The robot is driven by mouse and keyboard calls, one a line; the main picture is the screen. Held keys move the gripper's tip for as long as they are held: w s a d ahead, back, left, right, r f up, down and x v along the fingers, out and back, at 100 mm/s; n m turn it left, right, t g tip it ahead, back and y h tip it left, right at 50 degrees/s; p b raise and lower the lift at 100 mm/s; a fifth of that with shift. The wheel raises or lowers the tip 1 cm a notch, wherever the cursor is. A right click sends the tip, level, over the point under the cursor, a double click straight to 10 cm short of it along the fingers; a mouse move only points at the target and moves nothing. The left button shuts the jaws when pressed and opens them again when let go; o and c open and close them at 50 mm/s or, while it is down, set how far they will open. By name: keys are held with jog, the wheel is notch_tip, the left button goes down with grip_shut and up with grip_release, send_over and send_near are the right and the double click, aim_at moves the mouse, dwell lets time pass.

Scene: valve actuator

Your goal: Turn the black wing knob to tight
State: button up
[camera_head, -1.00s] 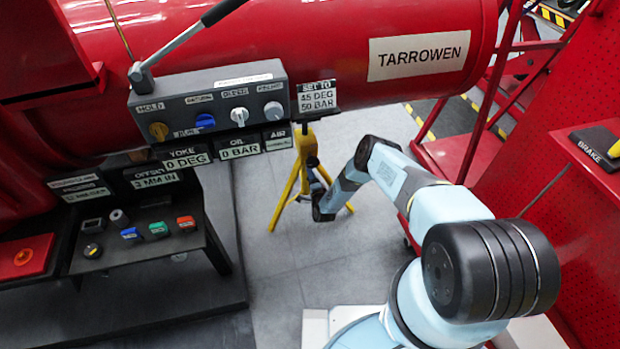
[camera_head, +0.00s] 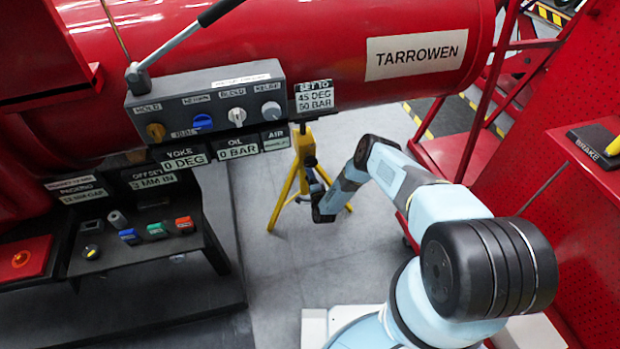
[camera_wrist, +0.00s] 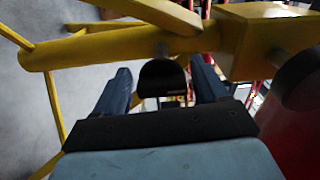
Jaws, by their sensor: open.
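The black wing knob (camera_wrist: 162,78) shows in the wrist view as a rounded dark plate below the yellow tube of a stand. My gripper (camera_wrist: 160,66) is open, with one blue-grey finger on each side of the knob and a visible gap to each. I cannot tell how deep the knob sits between the fingers. The knob cannot be made out clearly there.
A grey valve panel (camera_head: 205,100) with several knobs and a lever is on the red cylinder (camera_head: 300,50). A lower button console (camera_head: 150,250) stands at left. A red frame and a brake handle (camera_head: 612,148) are at right. Grey floor around the stand is open.

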jog(key=v, duration=1.3)
jog(key=shift+s, duration=0.1)
